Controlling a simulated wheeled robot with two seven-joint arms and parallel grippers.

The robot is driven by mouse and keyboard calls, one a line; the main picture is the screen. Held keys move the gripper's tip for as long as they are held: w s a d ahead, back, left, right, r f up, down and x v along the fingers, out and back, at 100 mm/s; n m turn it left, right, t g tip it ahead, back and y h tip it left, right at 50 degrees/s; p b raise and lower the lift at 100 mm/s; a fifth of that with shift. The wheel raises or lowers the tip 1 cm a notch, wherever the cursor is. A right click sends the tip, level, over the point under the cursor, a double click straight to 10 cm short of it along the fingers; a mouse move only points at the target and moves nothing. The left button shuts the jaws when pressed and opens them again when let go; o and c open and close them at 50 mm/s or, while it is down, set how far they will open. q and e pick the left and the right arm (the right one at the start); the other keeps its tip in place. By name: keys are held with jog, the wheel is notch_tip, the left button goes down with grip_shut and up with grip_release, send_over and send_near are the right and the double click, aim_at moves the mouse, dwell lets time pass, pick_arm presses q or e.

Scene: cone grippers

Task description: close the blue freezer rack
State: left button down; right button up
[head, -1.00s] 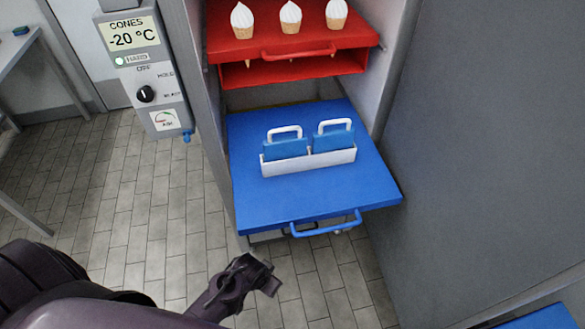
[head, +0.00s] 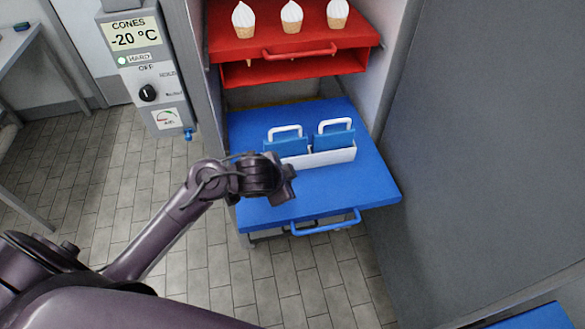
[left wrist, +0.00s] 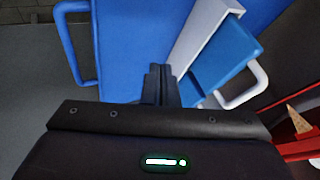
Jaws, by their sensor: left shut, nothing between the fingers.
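The blue freezer rack (head: 350,185) is pulled out of the cabinet below the red rack. Its blue handle (head: 326,225) is at its front edge, and the handle also shows at the upper left of the left wrist view (left wrist: 72,45). A white holder (head: 318,158) with two blue, white-handled pieces (head: 286,146) stands on it. My left gripper (head: 289,184) is over the left front part of the blue rack, beside the holder. Its fingers are together in the left wrist view (left wrist: 159,80), with nothing between them. Whether they touch the rack is unclear. My right gripper is out of view.
The red rack (head: 292,68) above holds three white-topped cones (head: 291,17) and also sticks out. A grey panel (head: 480,140) stands to the right. A control box (head: 146,75) is at the left. The tiled floor in front is clear.

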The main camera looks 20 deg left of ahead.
pick_arm(q)
jog(key=b, duration=0.2)
send_near(297, 170)
jog(key=d+f, duration=0.1)
jog(key=s+d+f, duration=0.1)
jog(key=f, duration=0.1)
jog(key=shift+d+f, duration=0.1)
jog(key=shift+d, duration=0.15)
jog(key=w, duration=0.1)
jog(key=w+a, duration=0.1)
jog(key=w+p, duration=0.1)
jog(key=shift+a+f, duration=0.25)
jog(key=shift+w+a+f, duration=0.1)
jog(key=shift+w+a, duration=0.25)
jog(key=shift+w, duration=0.05)
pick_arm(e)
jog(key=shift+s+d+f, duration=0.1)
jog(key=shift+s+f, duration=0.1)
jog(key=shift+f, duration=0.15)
pick_arm(q)
jog(key=shift+w, duration=0.1)
